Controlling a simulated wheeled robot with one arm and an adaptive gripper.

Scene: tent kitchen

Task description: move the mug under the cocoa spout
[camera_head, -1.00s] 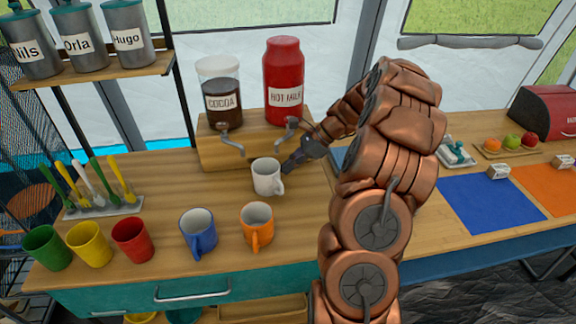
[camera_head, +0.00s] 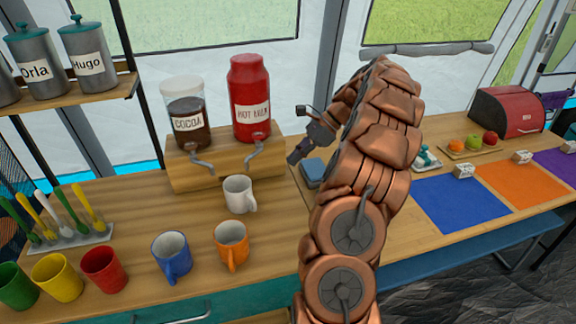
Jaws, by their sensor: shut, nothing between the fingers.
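A white mug (camera_head: 236,196) stands upright on the wooden counter in front of the dispenser block. The cocoa dispenser (camera_head: 187,124) is a clear jar with dark contents, and its grey spout (camera_head: 202,164) is behind and left of the mug. The red hot milk dispenser (camera_head: 250,97) has its spout (camera_head: 256,152) behind and right of the mug. The mug stands between the two spouts, forward of both. My gripper (camera_head: 292,158) is shut and empty, in the air right of and above the mug, apart from it. A blue mug (camera_head: 173,262) and an orange mug (camera_head: 232,250) stand nearer the front.
Red (camera_head: 104,270), yellow (camera_head: 58,278) and green (camera_head: 16,287) cups line the front left. A spoon rack (camera_head: 75,238) stands behind them. A blue item (camera_head: 313,171) lies behind my gripper. Coloured mats, including a blue one (camera_head: 460,203), and a fruit tray are at right.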

